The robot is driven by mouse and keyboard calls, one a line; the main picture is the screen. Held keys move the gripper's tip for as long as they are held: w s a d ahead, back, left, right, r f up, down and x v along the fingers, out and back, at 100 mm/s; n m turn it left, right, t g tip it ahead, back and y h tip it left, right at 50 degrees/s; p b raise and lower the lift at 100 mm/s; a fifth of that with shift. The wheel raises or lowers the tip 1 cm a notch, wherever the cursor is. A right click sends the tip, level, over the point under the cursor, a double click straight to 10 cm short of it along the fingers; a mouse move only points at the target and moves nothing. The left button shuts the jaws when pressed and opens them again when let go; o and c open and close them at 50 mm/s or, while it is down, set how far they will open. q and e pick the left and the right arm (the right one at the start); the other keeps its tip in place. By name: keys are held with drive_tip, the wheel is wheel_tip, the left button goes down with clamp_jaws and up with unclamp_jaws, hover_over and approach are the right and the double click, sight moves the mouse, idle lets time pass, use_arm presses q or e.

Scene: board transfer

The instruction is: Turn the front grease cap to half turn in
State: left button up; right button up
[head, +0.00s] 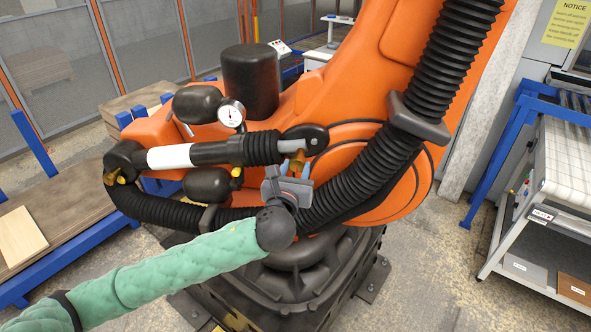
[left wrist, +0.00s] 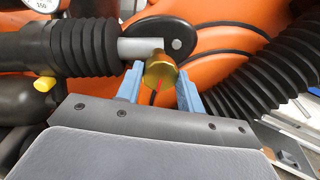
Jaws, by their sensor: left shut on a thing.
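The front grease cap is a small brass-coloured cap (left wrist: 161,74) with a red mark on it, below the end of a grey rod in the left wrist view. In the head view a bit of the brass cap (head: 297,160) shows above my gripper. My left gripper (head: 287,183) has its blue fingers on both sides of the cap and is shut on it. The blue fingertips also show in the left wrist view (left wrist: 160,88). How far the cap is turned I cannot tell. My right gripper is not in view.
The large orange robot arm (head: 340,55) stands on a dark base. A thick black ribbed hose (head: 444,65) runs close to the right of my gripper. A pressure gauge (head: 231,113) and black cylinder (head: 250,82) are at the left. A white-topped rack (head: 565,165) stands at right.

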use_arm(q)
drive_tip(key=shift+f, duration=0.2)
drive_tip(key=o, duration=1)
drive_tip(key=shift+r, duration=0.1)
